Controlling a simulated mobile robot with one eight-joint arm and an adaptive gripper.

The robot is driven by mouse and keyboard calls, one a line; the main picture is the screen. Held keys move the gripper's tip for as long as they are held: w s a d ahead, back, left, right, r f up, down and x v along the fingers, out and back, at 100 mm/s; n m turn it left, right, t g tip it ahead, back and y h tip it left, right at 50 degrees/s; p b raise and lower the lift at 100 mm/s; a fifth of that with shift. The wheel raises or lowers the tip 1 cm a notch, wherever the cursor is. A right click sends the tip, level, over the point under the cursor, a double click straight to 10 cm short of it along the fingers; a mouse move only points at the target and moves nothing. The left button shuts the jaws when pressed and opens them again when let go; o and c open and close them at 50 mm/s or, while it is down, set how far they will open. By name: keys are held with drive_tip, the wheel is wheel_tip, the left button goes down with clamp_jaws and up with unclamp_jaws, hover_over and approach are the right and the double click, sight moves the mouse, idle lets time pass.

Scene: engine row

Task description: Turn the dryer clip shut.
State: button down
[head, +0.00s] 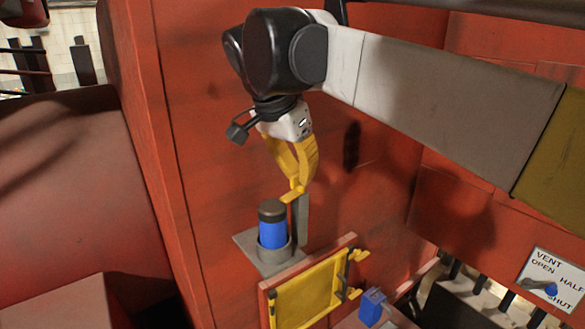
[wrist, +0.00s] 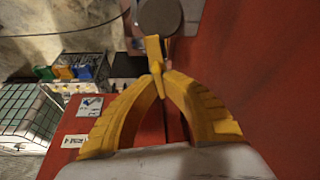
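The dryer is a blue cylinder (head: 272,234) with a dark cap, standing upright in a grey cup on a bracket. The dryer clip (head: 290,196) is a short yellow bar at the top of a grey post (head: 301,222) beside the dryer. Its free end points to the edge of the cap. My gripper (head: 297,187) reaches down from above, its yellow fingers closed together at the clip. In the wrist view the fingertips (wrist: 157,76) meet at the clip (wrist: 153,50), and the round dark cap (wrist: 160,16) lies just beyond it. The fingers partly hide the clip's pivot.
A yellow-framed panel (head: 308,292) with hinges and a blue block (head: 372,306) stand below right of the dryer. A vent plate (head: 552,281) with a blue-tipped lever is at far right. Red walls stand behind and to the left.

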drive_tip(key=shift+m+g, duration=0.4)
drive_tip(key=shift+m, duration=0.8)
drive_tip(key=c, duration=1.6)
unclamp_jaws()
drive_tip(key=shift+o, duration=0.2)
drive_tip(key=v, duration=1.2)
drive_tip(key=shift+a, duration=0.3)
drive_tip(key=shift+d+f, duration=0.1)
